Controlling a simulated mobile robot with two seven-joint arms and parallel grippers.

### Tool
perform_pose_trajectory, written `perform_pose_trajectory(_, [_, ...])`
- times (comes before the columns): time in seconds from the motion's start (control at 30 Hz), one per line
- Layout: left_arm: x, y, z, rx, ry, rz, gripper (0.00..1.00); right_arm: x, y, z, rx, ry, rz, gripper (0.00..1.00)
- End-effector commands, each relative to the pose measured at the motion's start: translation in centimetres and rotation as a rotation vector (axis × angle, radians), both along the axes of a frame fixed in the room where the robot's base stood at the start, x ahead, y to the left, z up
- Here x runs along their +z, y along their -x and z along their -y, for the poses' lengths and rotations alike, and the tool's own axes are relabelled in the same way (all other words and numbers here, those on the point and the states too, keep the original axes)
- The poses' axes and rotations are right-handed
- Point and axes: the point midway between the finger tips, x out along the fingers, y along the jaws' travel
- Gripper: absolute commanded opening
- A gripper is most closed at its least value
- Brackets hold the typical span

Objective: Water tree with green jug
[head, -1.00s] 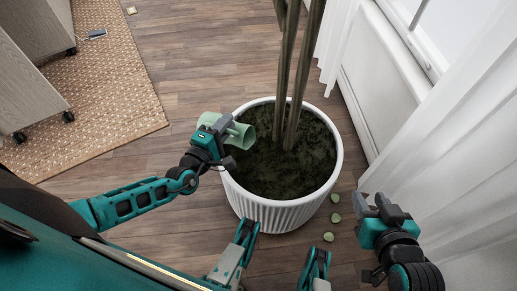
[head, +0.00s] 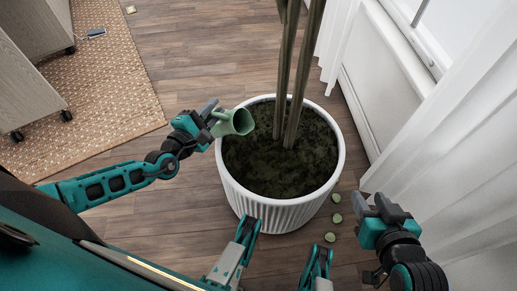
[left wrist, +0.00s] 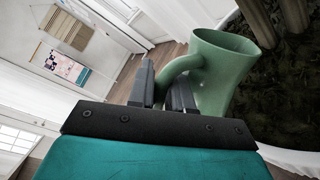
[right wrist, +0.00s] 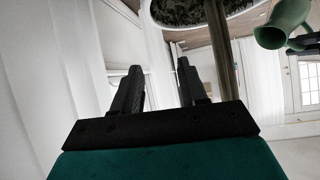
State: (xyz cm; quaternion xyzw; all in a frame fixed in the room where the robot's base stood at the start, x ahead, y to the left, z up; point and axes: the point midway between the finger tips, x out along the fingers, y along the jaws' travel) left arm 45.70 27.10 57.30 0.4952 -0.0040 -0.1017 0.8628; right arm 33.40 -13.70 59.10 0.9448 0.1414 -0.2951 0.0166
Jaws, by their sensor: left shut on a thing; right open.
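The green jug (head: 236,122) is at the left rim of the white ribbed pot, tilted with its open mouth toward the soil. My left gripper (head: 210,115) is shut on the jug's handle, which shows between the fingers in the left wrist view (left wrist: 168,82). The tree's trunks (head: 293,90) rise from dark soil (head: 270,165) in the pot (head: 285,213). My right gripper (head: 386,212) is open and empty, right of the pot near the curtain; its spread fingers show in the right wrist view (right wrist: 160,88). The jug's inside is not clear.
Several small green round things (head: 336,218) lie on the floor right of the pot. A white curtain (head: 445,150) and a white radiator panel (head: 375,85) line the right side. A woven rug (head: 100,95) and wooden cabinet (head: 30,85) are at left. Wood floor between is clear.

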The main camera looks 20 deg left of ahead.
Motion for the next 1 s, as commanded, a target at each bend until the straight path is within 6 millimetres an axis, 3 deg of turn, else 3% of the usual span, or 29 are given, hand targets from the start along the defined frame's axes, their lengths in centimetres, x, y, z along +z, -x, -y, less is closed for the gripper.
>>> perform_pose_trajectory(1.0, [0.2,-0.2,-0.3,0.001,0.047,-0.002,0.00,0.3,-0.4,-0.3,0.000,-0.010,0.012,0.43])
